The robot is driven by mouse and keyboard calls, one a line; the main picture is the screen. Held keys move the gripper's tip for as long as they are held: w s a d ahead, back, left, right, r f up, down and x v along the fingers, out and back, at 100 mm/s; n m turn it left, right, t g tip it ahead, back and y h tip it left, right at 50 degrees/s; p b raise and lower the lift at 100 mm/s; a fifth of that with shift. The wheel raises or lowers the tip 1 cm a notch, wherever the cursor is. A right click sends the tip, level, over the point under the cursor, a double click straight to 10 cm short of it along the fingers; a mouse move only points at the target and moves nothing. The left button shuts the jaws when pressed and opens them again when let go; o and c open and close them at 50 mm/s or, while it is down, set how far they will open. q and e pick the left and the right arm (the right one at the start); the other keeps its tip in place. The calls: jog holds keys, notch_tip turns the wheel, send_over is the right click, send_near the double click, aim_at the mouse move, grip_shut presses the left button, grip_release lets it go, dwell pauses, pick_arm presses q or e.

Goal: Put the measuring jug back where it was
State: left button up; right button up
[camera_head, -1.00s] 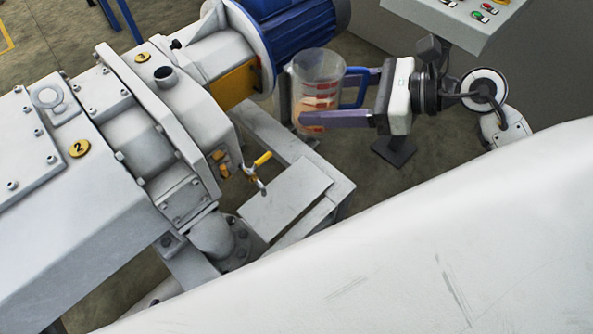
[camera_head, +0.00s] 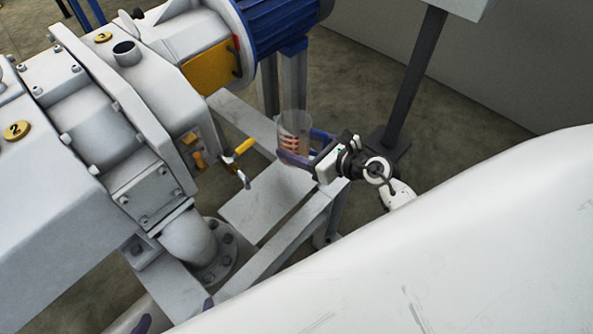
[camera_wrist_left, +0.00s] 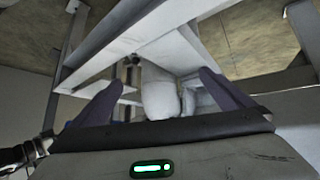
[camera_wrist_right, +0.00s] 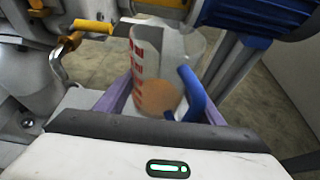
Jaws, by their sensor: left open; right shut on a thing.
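The measuring jug (camera_head: 293,125) is clear with red markings, a blue handle and some brownish liquid at its bottom. My right gripper (camera_head: 299,145) is shut on it, holding it roughly upright. In the right wrist view the jug (camera_wrist_right: 155,72) sits between the fingers (camera_wrist_right: 160,100), its handle to the right. In the head view it appears over the far corner of the grey shelf (camera_head: 250,205); I cannot tell if it touches. My left gripper (camera_head: 175,314) shows only fingertips at the bottom edge. In the left wrist view its fingers (camera_wrist_left: 160,95) are apart and empty.
The grey pump (camera_head: 95,130) with its blue motor (camera_head: 280,22) fills the left. A yellow-handled valve (camera_head: 240,148) juts out beside the shelf. A dark post (camera_head: 414,80) stands behind the right gripper. The floor between motor and post is clear.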

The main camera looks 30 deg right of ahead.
pick_arm(q)
jog(key=shift+f+b, duration=0.5)
jog(key=shift+f, duration=0.4)
pick_arm(e)
notch_tip(320, 180, down, 3)
jog(key=shift+r, duration=0.1)
pick_arm(q)
jog(key=b, duration=0.1)
jog(key=f+b, duration=0.1)
jog(key=shift+w+d+f+b, duration=0.1)
jog(key=shift+w+b, duration=0.2)
jog(key=shift+b, duration=0.1)
pick_arm(e)
notch_tip(320, 180, down, 5)
jog(key=shift+r, duration=0.2)
jog(key=shift+f, duration=0.3)
pick_arm(q)
jog(key=shift+s, duration=0.35)
jog(key=shift+b, duration=0.3)
pick_arm(e)
jog(key=shift+f, duration=0.2)
jog(key=o, duration=1.5)
jog(key=shift+c, duration=0.2)
pick_arm(q)
jog(key=shift+w, duration=0.1)
